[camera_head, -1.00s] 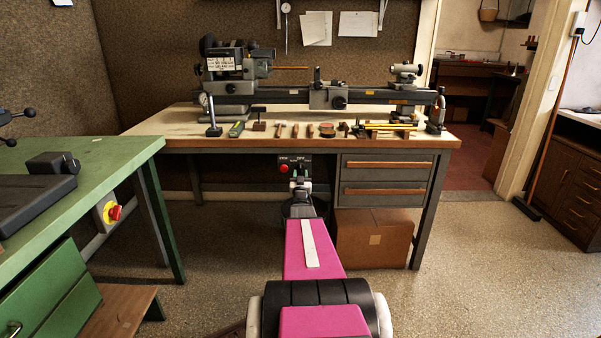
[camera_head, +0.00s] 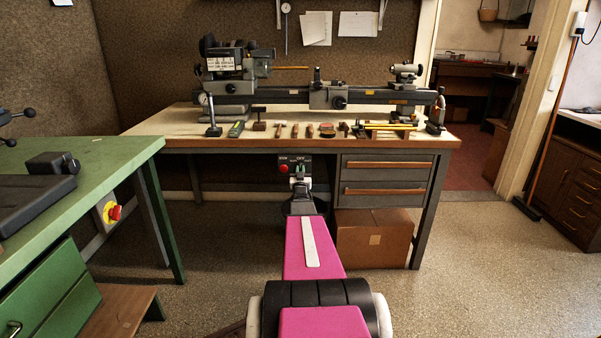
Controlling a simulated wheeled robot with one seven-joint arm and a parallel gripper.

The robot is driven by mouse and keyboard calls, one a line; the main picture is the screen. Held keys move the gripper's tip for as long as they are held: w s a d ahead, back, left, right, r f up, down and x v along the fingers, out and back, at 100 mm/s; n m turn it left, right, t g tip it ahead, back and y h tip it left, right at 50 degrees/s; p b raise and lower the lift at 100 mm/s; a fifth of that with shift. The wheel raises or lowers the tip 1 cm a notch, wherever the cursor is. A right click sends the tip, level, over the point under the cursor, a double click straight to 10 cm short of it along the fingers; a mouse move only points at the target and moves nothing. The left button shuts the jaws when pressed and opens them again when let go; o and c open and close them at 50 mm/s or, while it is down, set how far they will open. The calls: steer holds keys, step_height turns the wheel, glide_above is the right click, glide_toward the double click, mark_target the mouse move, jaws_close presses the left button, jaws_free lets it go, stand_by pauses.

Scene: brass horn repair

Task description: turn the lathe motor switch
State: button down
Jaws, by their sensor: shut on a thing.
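The lathe motor switch box (camera_head: 287,162) hangs under the front edge of the wooden-topped bench, left of the drawers. It is dark, with a red button on its left side. My gripper (camera_head: 301,174) is at the right part of the box, seen from behind at the end of my outstretched arm. It is shut on the switch knob there. My gripper hides the knob and its fingertips, so the knob's angle cannot be read. The lathe (camera_head: 330,92) stands on the bench above.
The bench top (camera_head: 180,130) carries several hand tools along its front edge. Two drawers (camera_head: 387,178) and a cardboard box (camera_head: 374,238) are close to the right of my arm. A green bench (camera_head: 60,215) with a red knob stands at the left. The floor between is open.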

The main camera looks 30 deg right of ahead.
steer(key=shift+n, duration=0.5)
steer(key=n+y, duration=0.1)
steer(key=n, duration=0.1)
steer(key=n+t+y, duration=0.1)
steer(key=n+y, duration=0.1)
steer(key=n, duration=0.1)
steer(key=shift+s, duration=0.1)
steer(key=shift+d+n+y, duration=0.1)
steer(key=shift+n+y, duration=1.1)
steer(key=shift+n, duration=1.3)
steer(key=c, duration=1.1)
jaws_free()
